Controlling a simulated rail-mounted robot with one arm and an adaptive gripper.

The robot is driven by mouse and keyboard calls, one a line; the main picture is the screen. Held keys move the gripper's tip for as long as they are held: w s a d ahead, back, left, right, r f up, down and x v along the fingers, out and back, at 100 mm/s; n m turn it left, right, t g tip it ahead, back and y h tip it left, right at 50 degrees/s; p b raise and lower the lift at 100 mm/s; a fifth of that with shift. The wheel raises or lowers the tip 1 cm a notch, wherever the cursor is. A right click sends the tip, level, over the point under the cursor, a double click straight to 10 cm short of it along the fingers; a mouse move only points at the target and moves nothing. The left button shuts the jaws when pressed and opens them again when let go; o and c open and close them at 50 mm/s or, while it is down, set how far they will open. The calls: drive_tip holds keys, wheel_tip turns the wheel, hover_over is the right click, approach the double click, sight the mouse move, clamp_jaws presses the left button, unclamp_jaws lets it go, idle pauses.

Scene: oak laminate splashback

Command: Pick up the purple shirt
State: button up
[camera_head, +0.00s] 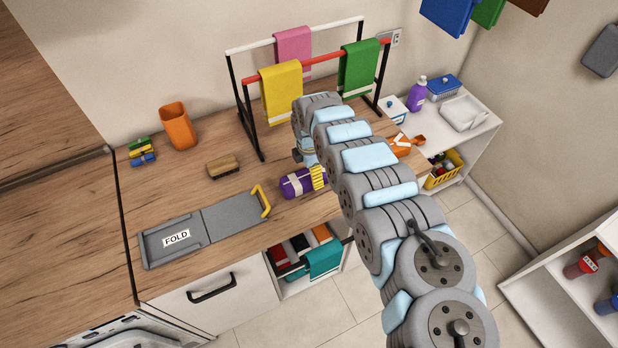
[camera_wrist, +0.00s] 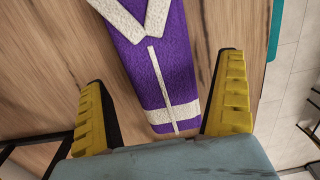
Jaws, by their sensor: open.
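The purple shirt (camera_head: 297,184) with white bands lies on the wooden counter, at its front edge, right of the fold board. In the wrist view the purple shirt (camera_wrist: 168,65) lies between the two yellow ribbed fingers, with a white V and white stripes on it. My gripper (camera_wrist: 165,105) is open, with one finger on each side of the shirt's near end; a gap shows at the left finger, and the right finger is close to the shirt's edge. In the head view my gripper (camera_head: 319,177) is at the right end of the shirt, partly hidden by my arm.
A grey fold board (camera_head: 226,220) with a yellow handle lies left of the shirt. A brush (camera_head: 222,166) and an orange cup (camera_head: 178,126) stand behind. A drying rack (camera_head: 249,114) with yellow, pink and green towels rises behind my arm. A teal cloth (camera_head: 323,259) hangs below the counter.

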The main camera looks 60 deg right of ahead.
sight(309, 173)
drive_tip(key=shift+f+b, duration=0.35)
drive_tip(key=shift+f, duration=1.7)
drive_tip(key=c, duration=1.3)
drive_tip(key=shift+o, duration=0.2)
drive_tip(key=shift+r, duration=0.1)
